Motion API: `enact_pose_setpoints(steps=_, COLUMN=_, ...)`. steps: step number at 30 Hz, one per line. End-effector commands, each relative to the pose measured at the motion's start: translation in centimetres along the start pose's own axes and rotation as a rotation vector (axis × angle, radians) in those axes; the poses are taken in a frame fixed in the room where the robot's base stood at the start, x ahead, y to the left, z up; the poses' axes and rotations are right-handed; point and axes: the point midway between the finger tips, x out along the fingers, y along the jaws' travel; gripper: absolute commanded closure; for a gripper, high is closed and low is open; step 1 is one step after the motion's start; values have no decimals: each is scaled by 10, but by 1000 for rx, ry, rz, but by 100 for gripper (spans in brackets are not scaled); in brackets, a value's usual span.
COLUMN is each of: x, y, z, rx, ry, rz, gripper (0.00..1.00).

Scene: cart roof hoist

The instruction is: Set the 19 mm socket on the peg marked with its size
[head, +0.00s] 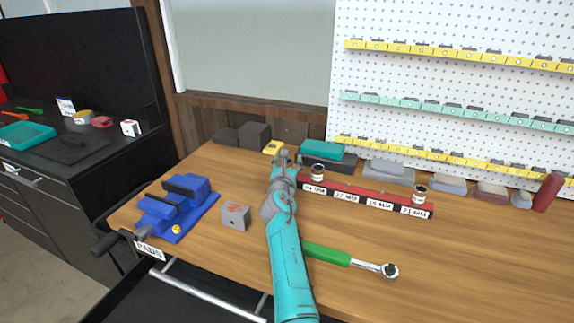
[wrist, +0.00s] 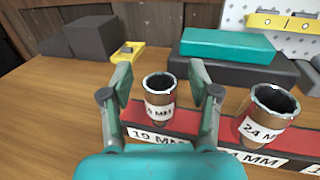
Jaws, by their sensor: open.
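A socket (wrist: 159,97) with a white size label stands upright between the open fingers of my gripper (wrist: 164,92) in the wrist view. The first part of its label is hard to read; it ends in MM. It is at the left end of the red peg rail (wrist: 183,120), right behind a plate marked 19 MM (wrist: 158,137). Its base appears to meet the rail; the peg is hidden. A socket marked 24 MM (wrist: 267,115) stands to its right. In the head view my gripper (head: 286,155) is at the rail's left end and hides the first socket.
Another socket (head: 420,193) stands near the rail's right end. A blue vise (head: 178,205), a grey block (head: 236,216) and a green-handled ratchet wrench (head: 345,258) lie on the bench. Teal and dark boxes (wrist: 228,45) stand behind the rail. The bench's right front is clear.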

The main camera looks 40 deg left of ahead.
Motion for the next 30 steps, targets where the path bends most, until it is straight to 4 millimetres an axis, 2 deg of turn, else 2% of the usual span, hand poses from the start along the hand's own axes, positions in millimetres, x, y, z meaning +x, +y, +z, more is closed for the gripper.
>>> enact_pose_setpoints(steps=8, x=-18, y=0, z=-1, rx=2, ry=-1, rz=-2, gripper=39)
enact_pose_setpoints(steps=24, x=-94, y=0, z=-1, rx=1, ry=0, rz=2, gripper=39)
enact_pose_setpoints(steps=30, x=-114, y=0, z=0, rx=1, ry=-1, rz=1, gripper=39)
